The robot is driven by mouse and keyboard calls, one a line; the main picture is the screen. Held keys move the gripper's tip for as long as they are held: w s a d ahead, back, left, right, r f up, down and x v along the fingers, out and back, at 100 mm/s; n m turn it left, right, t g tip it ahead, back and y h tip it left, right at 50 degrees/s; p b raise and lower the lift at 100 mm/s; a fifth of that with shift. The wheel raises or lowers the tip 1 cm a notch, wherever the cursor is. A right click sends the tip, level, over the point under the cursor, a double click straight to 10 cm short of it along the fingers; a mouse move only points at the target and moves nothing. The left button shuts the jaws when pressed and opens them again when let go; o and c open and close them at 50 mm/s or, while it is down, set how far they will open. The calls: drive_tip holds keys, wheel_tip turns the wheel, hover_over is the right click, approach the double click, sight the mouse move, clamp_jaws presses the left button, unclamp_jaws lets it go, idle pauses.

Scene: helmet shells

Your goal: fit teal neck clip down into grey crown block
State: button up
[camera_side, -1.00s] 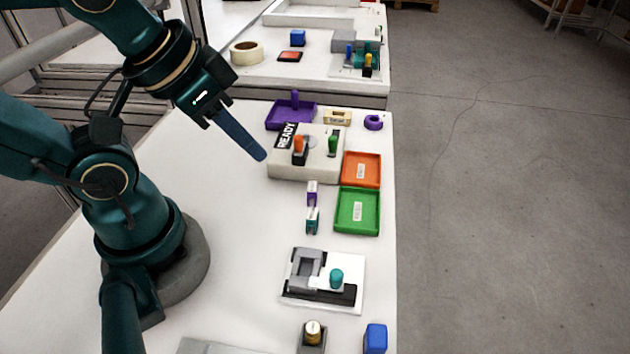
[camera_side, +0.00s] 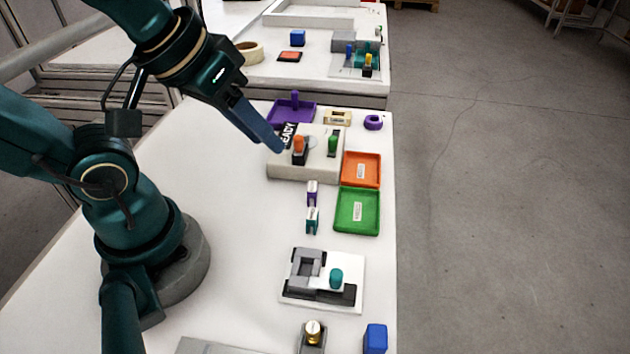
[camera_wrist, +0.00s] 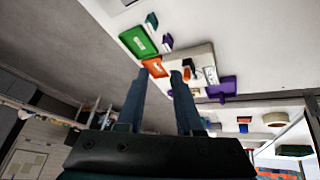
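The teal neck clip (camera_side: 312,221) stands on the white table, just in front of a purple clip (camera_side: 312,192). It also shows small near the top of the wrist view (camera_wrist: 152,20). The grey crown block (camera_side: 305,270) sits on a white plate nearer the camera, with an open recess in its middle. I cannot make out the block in the wrist view. My gripper (camera_side: 279,147) is in the air near the READY box, behind and left of the clip. In the wrist view my gripper's fingers (camera_wrist: 160,76) are apart with nothing between them.
The READY box (camera_side: 300,172) carries orange and green knobs. Orange (camera_side: 361,170) and green (camera_side: 342,212) trays lie right of the clips; a purple tray (camera_side: 292,112) is behind. A teal knob (camera_side: 336,279) stands beside the crown block. The table's left middle is clear.

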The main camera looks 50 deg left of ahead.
sight(312, 213)
drive_tip(key=w+d+f+n+g, duration=0.1)
drive_tip(key=w+f+n+g, duration=0.1)
drive_tip(key=f, duration=0.1)
drive_tip(key=w+d+f+n+g, duration=0.1)
drive_tip(key=w+f+g, duration=0.1)
drive_tip(key=f, duration=0.2)
drive_tip(key=w+d+f+n+g, duration=0.1)
drive_tip(key=w+f+n, duration=0.1)
drive_tip(key=f, duration=0.1)
drive_tip(key=shift+d+f+n+g, duration=0.15)
drive_tip(key=shift+f+n+g, duration=0.15)
drive_tip(key=shift+f+g, duration=0.1)
drive_tip(key=shift+s+f, duration=0.15)
drive_tip(key=shift+f, duration=2.55)
clamp_jaws()
